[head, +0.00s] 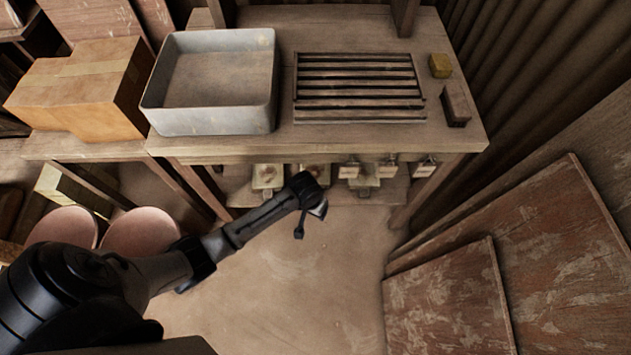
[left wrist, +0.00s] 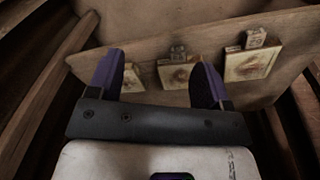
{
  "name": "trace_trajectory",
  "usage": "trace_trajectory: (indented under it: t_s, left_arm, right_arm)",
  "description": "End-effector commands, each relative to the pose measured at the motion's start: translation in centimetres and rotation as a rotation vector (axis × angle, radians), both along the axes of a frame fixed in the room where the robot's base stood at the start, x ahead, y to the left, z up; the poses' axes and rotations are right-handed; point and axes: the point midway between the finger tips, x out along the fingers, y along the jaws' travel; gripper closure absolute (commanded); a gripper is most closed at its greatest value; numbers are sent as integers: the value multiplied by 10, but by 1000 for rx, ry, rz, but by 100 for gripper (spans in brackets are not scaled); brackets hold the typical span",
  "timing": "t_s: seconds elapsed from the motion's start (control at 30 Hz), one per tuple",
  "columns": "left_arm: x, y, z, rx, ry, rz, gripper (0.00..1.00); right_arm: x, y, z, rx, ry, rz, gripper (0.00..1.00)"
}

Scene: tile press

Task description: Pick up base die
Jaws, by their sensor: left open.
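Several square, pale dies with raised reddish-brown centres lie on the low shelf under the workbench; one shows at the left (head: 268,177) and one to the right (head: 364,181) in the head view. I cannot tell which is the base die. In the left wrist view three dies show: one partly behind the left finger (left wrist: 134,80), a middle one (left wrist: 178,76) between the fingers, and one at the right (left wrist: 250,62). My left gripper (left wrist: 157,62) is open and empty, pointing at the shelf. In the head view its arm end (head: 311,200) is just in front of the shelf.
The workbench (head: 220,148) above the shelf holds a grey metal tray (head: 208,125), a slatted rack (head: 360,88), a yellow block (head: 440,66) and a dark block (head: 456,105). Small tags hang along its front edge. Boards (head: 450,300) lean at the right. The floor in front is clear.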

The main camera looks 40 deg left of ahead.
Motion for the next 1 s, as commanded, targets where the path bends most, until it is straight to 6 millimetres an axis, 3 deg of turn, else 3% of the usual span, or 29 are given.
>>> trace_trajectory:
  t_s: [0.03, 0.1, 0.4, 0.57, 0.8, 1.0]
  left_arm:
    - [21, 12, -19, 6, 15, 50, 28]
    - [41, 25, -29, 8, 35, 120, 28]
    - [93, 69, -47, 14, 87, 343, 28]
    - [102, 78, -60, 16, 98, 389, 28]
    - [103, 79, -102, 14, 100, 396, 28]
    - [103, 79, -126, 14, 98, 394, 28]
  right_arm:
    - [0, 0, -17, 2, -2, -1, 57]
    - [1, 1, -25, 3, -4, -2, 57]
    - [2, 3, -49, 9, -5, -5, 57]
    - [2, 3, -61, 9, -6, -5, 57]
    - [2, 2, -90, 6, -6, -2, 57]
    - [1, 0, -106, -1, -3, 3, 57]
